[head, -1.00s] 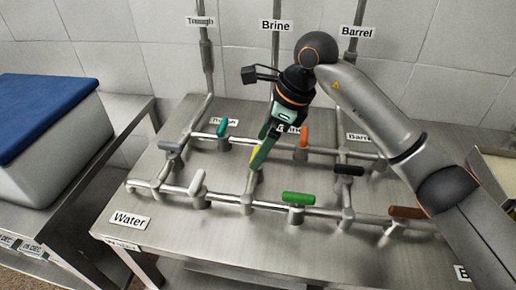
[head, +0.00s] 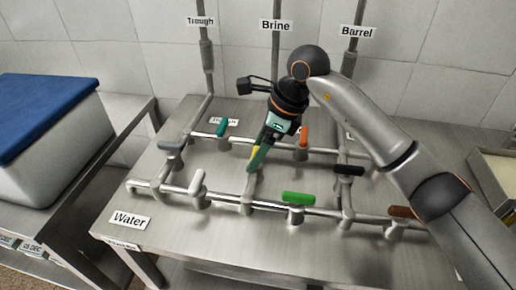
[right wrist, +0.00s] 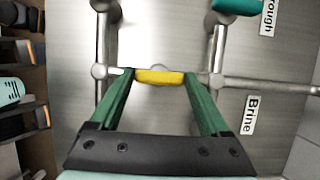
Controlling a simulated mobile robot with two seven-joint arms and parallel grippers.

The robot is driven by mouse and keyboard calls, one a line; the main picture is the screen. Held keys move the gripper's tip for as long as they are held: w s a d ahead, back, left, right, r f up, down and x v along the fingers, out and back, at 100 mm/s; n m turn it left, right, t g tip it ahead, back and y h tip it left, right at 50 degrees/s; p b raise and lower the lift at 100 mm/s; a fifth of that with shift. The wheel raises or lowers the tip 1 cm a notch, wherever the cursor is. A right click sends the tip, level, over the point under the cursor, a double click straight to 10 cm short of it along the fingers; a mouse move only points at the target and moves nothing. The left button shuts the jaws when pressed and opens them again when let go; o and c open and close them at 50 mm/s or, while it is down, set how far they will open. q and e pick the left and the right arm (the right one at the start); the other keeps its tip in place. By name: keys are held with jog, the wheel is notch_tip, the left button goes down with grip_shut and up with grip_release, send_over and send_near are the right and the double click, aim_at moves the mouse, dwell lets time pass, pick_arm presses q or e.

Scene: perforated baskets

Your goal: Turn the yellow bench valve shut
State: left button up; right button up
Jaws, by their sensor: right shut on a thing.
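The yellow valve handle (head: 256,152) is on the short pipe linking the front and back pipe runs on the steel bench. In the head view it is mostly hidden by my gripper. My right gripper (head: 254,165) reaches down to it, green fingers around it. In the right wrist view, the yellow handle (right wrist: 158,77) lies crosswise between the two fingertips of my right gripper (right wrist: 158,74), which is shut on its ends. There the handle looks roughly in line with the pipe under it. My left gripper is not in view.
Other handles stand close by: white (head: 197,183), teal (head: 222,127), orange (head: 304,136), green (head: 298,198), black (head: 349,170), grey (head: 171,146) and brown (head: 403,212). A blue-lidded bin (head: 50,105) stands left. Upright pipes rise at the back wall.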

jog(key=c, duration=0.4)
jog(key=shift+o, duration=0.2)
